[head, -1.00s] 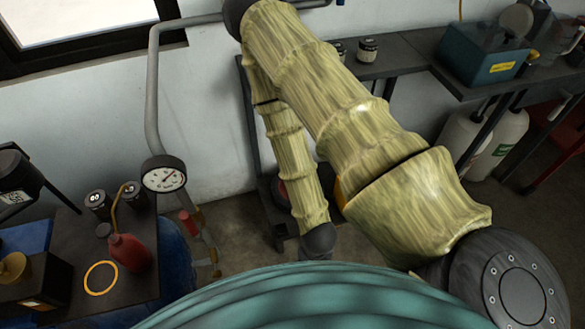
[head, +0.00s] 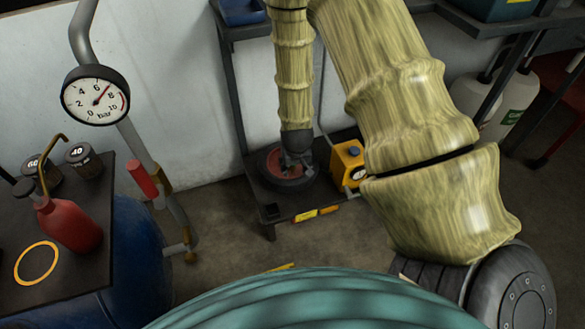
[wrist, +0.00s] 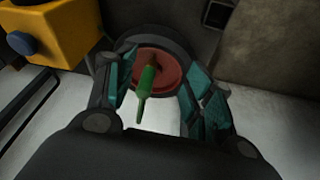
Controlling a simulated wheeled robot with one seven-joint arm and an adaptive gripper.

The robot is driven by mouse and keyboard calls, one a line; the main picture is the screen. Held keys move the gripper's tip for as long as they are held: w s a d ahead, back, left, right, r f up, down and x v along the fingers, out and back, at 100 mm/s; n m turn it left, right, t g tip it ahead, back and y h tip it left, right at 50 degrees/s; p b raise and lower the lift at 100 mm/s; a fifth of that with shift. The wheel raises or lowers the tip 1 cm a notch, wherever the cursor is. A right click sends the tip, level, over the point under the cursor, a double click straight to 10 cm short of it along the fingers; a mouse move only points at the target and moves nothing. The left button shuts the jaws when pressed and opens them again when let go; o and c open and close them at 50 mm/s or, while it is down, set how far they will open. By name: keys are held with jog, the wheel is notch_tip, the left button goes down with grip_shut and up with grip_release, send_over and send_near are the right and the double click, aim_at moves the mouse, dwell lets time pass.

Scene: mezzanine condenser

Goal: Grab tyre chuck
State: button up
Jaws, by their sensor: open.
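A slim green tool (wrist: 147,83), likely the tyre chuck, shows in the wrist view over the red hub of a small wheel (wrist: 160,69). It lies between my gripper's fingers (wrist: 158,80), with clear space on both sides. My gripper is open and nothing is held. In the head view my gripper (head: 297,160) hangs over the wheel (head: 274,174) on a low dark shelf (head: 300,203). The green tool is not visible there. I cannot tell its exact height above the hub.
A yellow box (head: 347,166) with a dial stands on the shelf right of the wheel; it also shows in the wrist view (wrist: 70,28). A shelf post (head: 234,100) rises at the left. A pressure gauge (head: 96,95) and red oil can (head: 70,222) are further left.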

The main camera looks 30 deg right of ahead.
jog(key=w+d+m+t+b, duration=0.1)
jog(key=w+d+b, duration=0.35)
jog(key=w, duration=0.25)
jog(key=shift+a+b+x, duration=0.1)
jog(key=shift+b+x, duration=1.15)
jog(key=shift+x, duration=1.4)
jog(key=shift+a+b+x, duration=0.15)
jog(key=shift+b+x, duration=1.05)
jog(key=shift+x, duration=1.45)
grip_shut()
